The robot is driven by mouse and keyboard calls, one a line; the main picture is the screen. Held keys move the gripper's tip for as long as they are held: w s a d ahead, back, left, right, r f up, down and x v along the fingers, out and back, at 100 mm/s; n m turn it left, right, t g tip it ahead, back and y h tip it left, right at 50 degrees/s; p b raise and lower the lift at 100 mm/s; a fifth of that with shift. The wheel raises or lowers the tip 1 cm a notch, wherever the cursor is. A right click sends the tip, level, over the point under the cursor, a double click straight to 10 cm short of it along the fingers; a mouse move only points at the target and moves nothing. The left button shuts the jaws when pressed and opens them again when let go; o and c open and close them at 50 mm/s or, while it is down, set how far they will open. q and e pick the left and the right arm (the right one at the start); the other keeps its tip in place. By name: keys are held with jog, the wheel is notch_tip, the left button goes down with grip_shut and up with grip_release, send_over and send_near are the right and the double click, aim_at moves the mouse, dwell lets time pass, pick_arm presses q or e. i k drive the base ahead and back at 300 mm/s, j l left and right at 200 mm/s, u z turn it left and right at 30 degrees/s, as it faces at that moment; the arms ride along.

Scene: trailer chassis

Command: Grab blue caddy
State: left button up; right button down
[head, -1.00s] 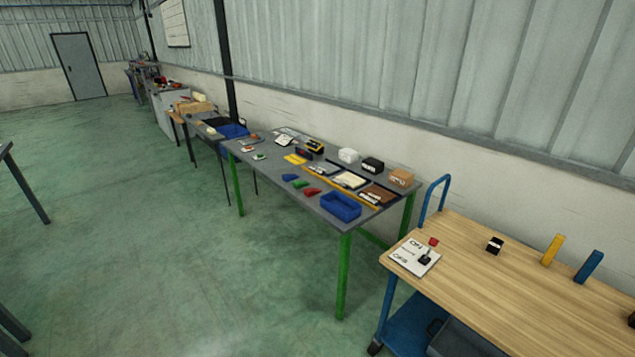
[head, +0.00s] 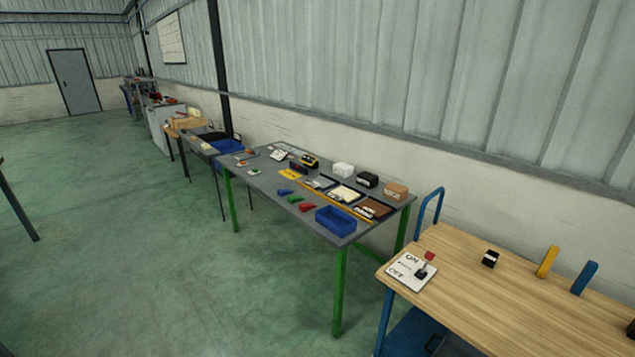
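A blue caddy, an open rectangular bin (head: 336,221), sits at the near front corner of the grey table with green legs (head: 262,186). A second blue bin (head: 226,146) stands on a table farther back, beside a dark one. I cannot tell from the view alone which bin the task means. Neither of my grippers shows in the head view.
A wooden-topped cart with a blue handle (head: 520,290) stands at the right, carrying an ON/OFF switch plate (head: 412,270) and small blocks. Small coloured parts, boxes and tools cover the green-legged table. The green floor (head: 130,250) at the left is largely open.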

aim_at(339, 222)
jog(key=i+j+z, duration=0.3)
jog(key=i, duration=0.25)
jog(key=i+j+z, duration=0.25)
jog(key=i+j, duration=0.2)
jog(key=i, duration=0.1)
